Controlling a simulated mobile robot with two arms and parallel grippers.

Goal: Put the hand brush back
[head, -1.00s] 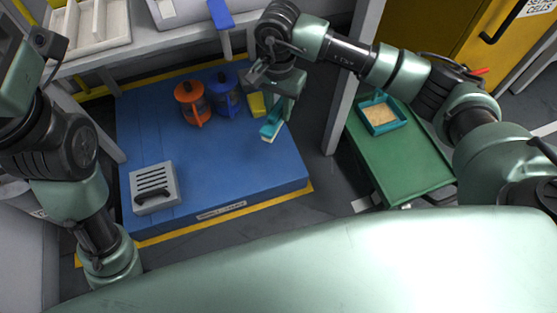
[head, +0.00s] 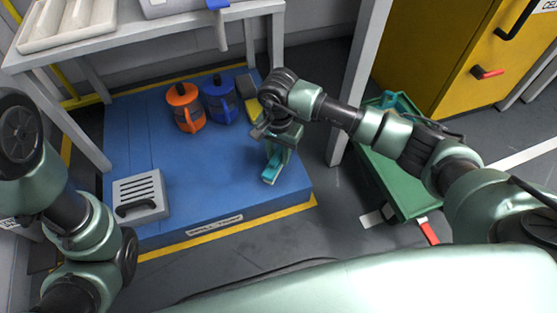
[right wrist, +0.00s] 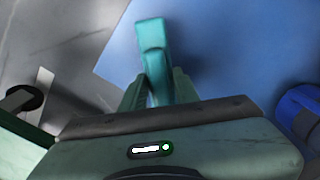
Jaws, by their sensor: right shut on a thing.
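The hand brush (head: 271,174) is teal with a pale underside, seen over the front right part of the blue platform (head: 215,180). My right gripper (head: 279,153) is shut on it from above. In the right wrist view the brush (right wrist: 152,45) sticks out past the two fingers of the gripper (right wrist: 158,88), with the blue platform and grey floor beyond. I cannot tell whether the brush touches the platform. My left arm shows at the left, but its gripper is out of the picture.
An orange canister (head: 184,106), a blue canister (head: 219,98) and a yellow item (head: 252,108) stand at the platform's back. A grey slotted box (head: 139,194) sits front left. A green cart (head: 393,185) with a teal tray (head: 402,102) stands right, past a grey post (head: 355,75).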

